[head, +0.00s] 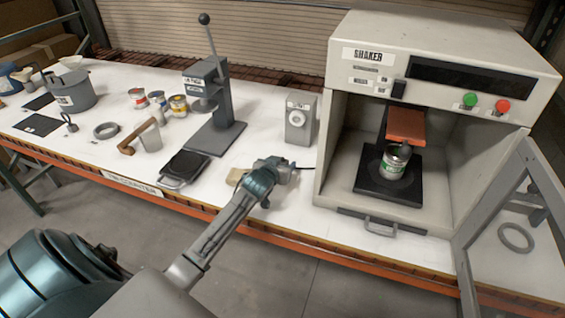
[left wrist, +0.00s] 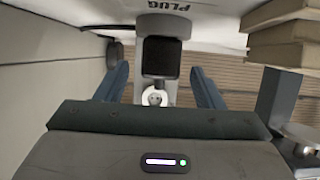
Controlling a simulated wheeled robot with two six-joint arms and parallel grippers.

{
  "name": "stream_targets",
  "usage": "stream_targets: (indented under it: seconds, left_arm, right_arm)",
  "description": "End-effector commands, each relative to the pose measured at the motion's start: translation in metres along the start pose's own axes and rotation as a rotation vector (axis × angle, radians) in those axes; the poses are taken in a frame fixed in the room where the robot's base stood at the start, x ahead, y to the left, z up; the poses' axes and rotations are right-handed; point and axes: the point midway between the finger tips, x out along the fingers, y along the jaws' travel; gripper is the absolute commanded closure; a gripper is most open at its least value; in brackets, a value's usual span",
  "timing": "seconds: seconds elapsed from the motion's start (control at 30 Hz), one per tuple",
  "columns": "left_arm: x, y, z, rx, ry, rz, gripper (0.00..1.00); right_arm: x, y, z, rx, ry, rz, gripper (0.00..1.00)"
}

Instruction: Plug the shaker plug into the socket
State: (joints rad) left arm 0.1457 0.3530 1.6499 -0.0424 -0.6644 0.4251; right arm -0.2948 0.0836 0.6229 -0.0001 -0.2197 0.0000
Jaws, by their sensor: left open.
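The grey socket box (head: 299,120) stands on the table left of the shaker, with a round pale face on its front. It also shows in the left wrist view (left wrist: 157,98), beyond the plug. My left gripper (head: 284,172) is low over the table's front part, in front of the socket box. In the left wrist view, its fingers are open on either side of the dark plug (left wrist: 160,58), with gaps showing. The plug is near a pale "PLUG" label. My gripper hides the plug in the head view. My right gripper is not in view.
The shaker (head: 440,50) stands right, its door open, a can (head: 395,162) inside. A black cable (head: 306,168) runs beside my gripper.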

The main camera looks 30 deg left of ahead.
Motion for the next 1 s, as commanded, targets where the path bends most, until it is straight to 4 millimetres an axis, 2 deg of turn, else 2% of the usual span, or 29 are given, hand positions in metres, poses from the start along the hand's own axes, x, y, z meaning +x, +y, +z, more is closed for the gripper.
stream_targets:
  seconds: [0.2,0.47,0.7,0.73,1.0]
  left_arm:
    - [0.019,0.000,-0.001,0.000,-0.001,0.000,0.38]
    - [0.021,0.000,0.001,0.001,-0.001,0.000,0.38]
    - [0.021,0.000,0.001,0.001,0.000,0.000,0.83]
    - [0.021,0.000,0.001,0.001,0.000,0.000,0.86]
    - [0.021,0.000,0.000,0.001,0.000,0.000,0.86]
  right_arm:
    - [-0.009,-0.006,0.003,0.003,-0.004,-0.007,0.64]
    - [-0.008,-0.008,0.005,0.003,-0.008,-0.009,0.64]
    - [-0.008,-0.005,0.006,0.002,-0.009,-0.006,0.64]
    - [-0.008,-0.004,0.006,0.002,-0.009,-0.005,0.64]
    - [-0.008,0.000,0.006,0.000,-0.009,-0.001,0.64]
